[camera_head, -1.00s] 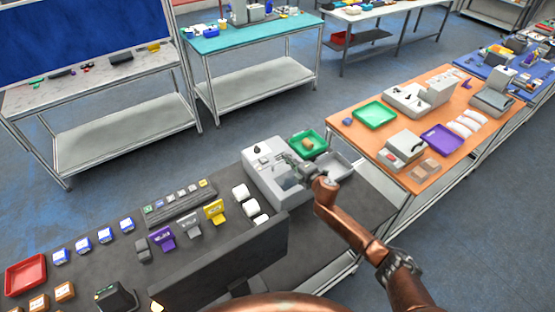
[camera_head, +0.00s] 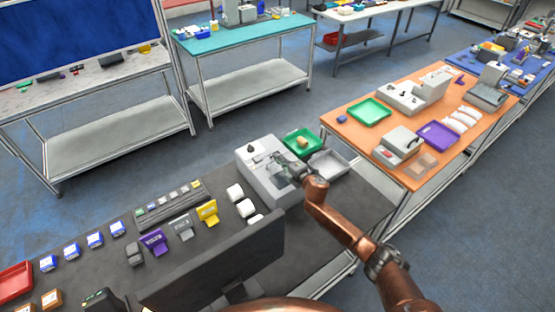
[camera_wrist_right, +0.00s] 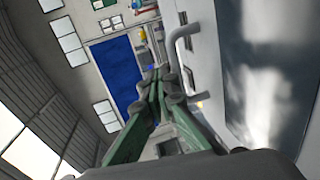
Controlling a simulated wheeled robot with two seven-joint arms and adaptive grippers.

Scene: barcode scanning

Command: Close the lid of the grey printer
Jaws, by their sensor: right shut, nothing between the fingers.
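The grey printer (camera_head: 248,165) stands on the dark table, at its far right part in the head view. My right gripper (camera_head: 284,164) is at the printer's right side, over its top, and hides part of it. In the right wrist view the right gripper's fingers (camera_wrist_right: 158,82) are together with nothing between them. A light grey handle (camera_wrist_right: 172,45) is close beside the fingers, on a pale panel with a dark, shiny window (camera_wrist_right: 270,70). I cannot tell whether the fingers touch the handle, nor the lid's exact angle. My left gripper is not in view.
A green tray (camera_head: 318,136) and a grey tray (camera_head: 335,158) lie right of the printer. White rolls (camera_head: 235,193), coloured holders (camera_head: 207,213) and a keyboard (camera_head: 165,208) lie to its left. A dark monitor (camera_head: 215,262) stands in front. An orange table (camera_head: 350,135) stands further right.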

